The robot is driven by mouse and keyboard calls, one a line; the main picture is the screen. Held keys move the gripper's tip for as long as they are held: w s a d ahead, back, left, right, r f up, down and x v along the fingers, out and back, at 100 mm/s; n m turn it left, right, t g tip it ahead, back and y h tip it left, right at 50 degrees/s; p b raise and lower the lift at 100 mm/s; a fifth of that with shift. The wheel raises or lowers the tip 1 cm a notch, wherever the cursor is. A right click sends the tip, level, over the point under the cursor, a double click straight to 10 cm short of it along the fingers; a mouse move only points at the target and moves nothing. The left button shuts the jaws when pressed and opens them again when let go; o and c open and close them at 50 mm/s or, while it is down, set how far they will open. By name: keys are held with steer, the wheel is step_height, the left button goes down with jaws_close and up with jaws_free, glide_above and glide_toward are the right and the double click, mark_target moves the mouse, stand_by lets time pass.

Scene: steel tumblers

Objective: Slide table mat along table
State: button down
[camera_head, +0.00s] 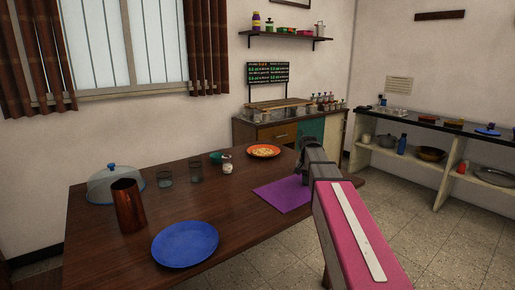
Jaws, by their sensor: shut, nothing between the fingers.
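A flat purple table mat (280,196) lies on the brown wooden table (225,228), near its right side. Its right part is hidden behind my arm. My gripper (304,179) is shut and empty. It points down at the mat's upper right part, at or just above its surface; I cannot tell whether it touches. The fingertips are small and dark in this view.
An orange plate (263,151) lies behind the mat. A blue plate (185,244), a copper tumbler (128,206), a glass-domed dish (115,184), two glasses (195,170) and a small white item (227,167) stand to the left. Bare table lies between the mat and the blue plate.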

steer(key=shift+w+d, duration=0.4)
steer(key=shift+d, duration=0.1)
steer(key=shift+d, duration=0.1)
steer(key=shift+w+d, duration=0.75)
steer(key=shift+d, duration=0.25)
steer(key=shift+w+d, duration=0.7)
steer(key=shift+d, duration=0.25)
steer(key=shift+w+d, duration=0.1)
steer(key=shift+w+d+f, duration=0.1)
steer(key=shift+w+d, duration=0.6)
steer(key=shift+d, duration=0.3)
steer(key=shift+w+d+f, duration=0.1)
steer(key=shift+w+d, duration=0.6)
steer(key=shift+d, duration=0.25)
steer(key=shift+w+d, duration=0.1)
steer(key=shift+d, duration=0.05)
steer(key=shift+w+d+r, duration=0.1)
steer(key=shift+w+d, duration=0.6)
steer(key=shift+d, duration=0.25)
steer(key=shift+w+d, duration=0.65)
steer(key=shift+d, duration=0.3)
